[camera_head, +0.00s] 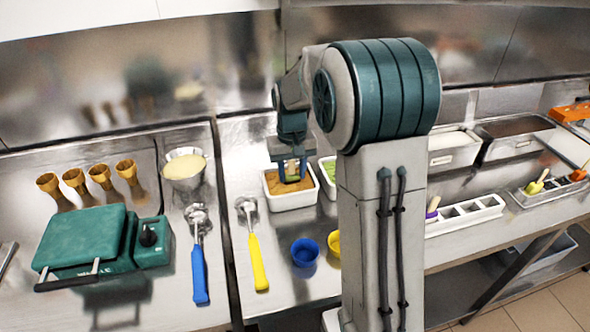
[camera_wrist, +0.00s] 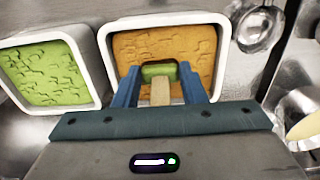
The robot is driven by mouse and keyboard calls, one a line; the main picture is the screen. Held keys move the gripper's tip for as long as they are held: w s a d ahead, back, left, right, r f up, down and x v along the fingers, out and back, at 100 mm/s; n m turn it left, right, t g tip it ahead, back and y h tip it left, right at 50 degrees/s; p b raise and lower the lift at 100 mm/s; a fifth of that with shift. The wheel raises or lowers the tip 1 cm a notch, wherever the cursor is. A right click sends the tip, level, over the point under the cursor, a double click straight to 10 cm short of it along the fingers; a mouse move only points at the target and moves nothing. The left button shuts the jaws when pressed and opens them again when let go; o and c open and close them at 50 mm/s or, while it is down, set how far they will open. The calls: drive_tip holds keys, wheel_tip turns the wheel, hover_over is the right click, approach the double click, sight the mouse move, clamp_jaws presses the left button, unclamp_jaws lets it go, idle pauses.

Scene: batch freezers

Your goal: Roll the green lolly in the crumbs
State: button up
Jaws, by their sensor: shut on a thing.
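My gripper (camera_wrist: 163,92) is shut on the stick of the green lolly (camera_wrist: 158,70). The wrist view shows the pale stick between the blue fingers and the green body beyond it. The lolly is over or in a white tub of orange-brown crumbs (camera_wrist: 197,48); I cannot tell how deeply it touches them. In the head view my gripper (camera_head: 291,174) points down into the crumb tub (camera_head: 290,202), and the lolly is hidden there.
A white tub with green contents (camera_wrist: 101,92) stands beside the crumb tub. A yellow-handled scoop (camera_head: 257,262), a blue cup (camera_head: 305,252) and a metal bowl (camera_head: 184,170) are nearby. A white rack (camera_head: 482,212) holds a purple-and-yellow item on the right.

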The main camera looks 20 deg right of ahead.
drive_tip(key=shift+a, duration=0.35)
drive_tip(key=shift+r, duration=0.15)
drive_tip(key=shift+r+p, duration=2.15)
drive_tip(key=shift+r, duration=0.65)
wheel_tip(320, 180, up, 5)
drive_tip(key=p, duration=0.3)
drive_tip(key=shift+p, duration=0.3)
drive_tip(key=shift+f, duration=0.1)
